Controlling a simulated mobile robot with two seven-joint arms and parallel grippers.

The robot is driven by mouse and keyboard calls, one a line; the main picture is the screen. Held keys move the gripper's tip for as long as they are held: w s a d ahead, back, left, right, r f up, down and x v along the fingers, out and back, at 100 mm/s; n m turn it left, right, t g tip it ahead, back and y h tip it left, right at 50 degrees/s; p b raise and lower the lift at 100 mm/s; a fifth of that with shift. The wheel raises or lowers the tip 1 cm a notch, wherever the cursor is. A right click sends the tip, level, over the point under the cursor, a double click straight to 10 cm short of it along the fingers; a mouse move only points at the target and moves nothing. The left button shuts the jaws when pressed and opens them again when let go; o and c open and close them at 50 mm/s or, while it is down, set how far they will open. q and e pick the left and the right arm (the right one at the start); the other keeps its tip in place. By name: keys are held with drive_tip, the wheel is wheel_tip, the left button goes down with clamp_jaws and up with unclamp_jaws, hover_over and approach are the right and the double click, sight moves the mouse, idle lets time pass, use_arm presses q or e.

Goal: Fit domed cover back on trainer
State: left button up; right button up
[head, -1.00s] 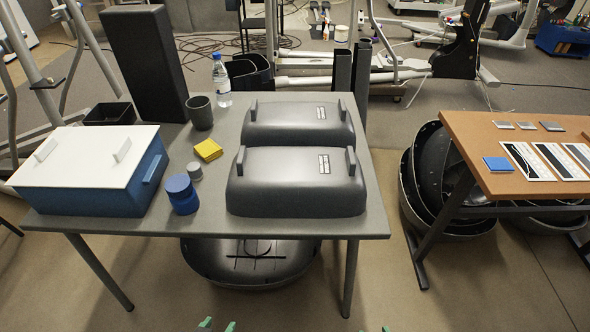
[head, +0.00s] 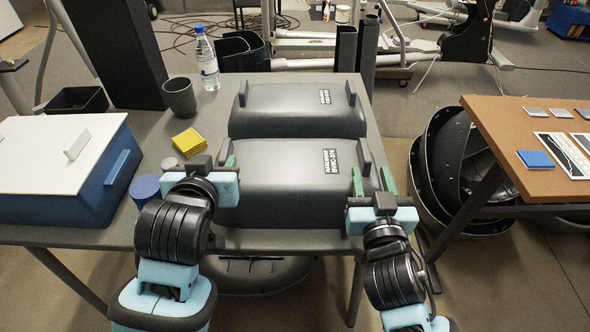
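Two dark grey domed covers lie on the grey table, each with an upright handle at its ends and a small label. The near cover (head: 285,180) is between my grippers; the far cover (head: 300,108) lies behind it. My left gripper (head: 223,165) is at the near cover's left handle, with one green finger showing; I cannot tell its opening or contact. My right gripper (head: 372,180) is at the right handle (head: 363,156), its green fingers apart. Whether they touch the handle is unclear. White trainer frame parts with a black shroud (head: 467,33) stand on the floor behind.
On the table (head: 225,240) at left are a blue box with white lid (head: 60,165), a blue jar (head: 146,187), yellow pads (head: 188,138), a grey cup (head: 180,97) and a bottle (head: 207,62). A wooden table (head: 515,140) stands at right, with dark round shells (head: 440,150) beneath.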

sight(224, 150)
use_arm(q)
drive_tip(key=shift+s, duration=0.1)
use_arm(e)
drive_tip(key=shift+s, duration=0.15)
use_arm(q)
drive_tip(key=shift+x, duration=3.95)
use_arm(e)
drive_tip(key=shift+w, duration=3.95)
use_arm(q)
drive_tip(key=shift+r, duration=0.1)
clamp_jaws()
use_arm(e)
clamp_jaws()
drive_tip(key=shift+r, duration=0.1)
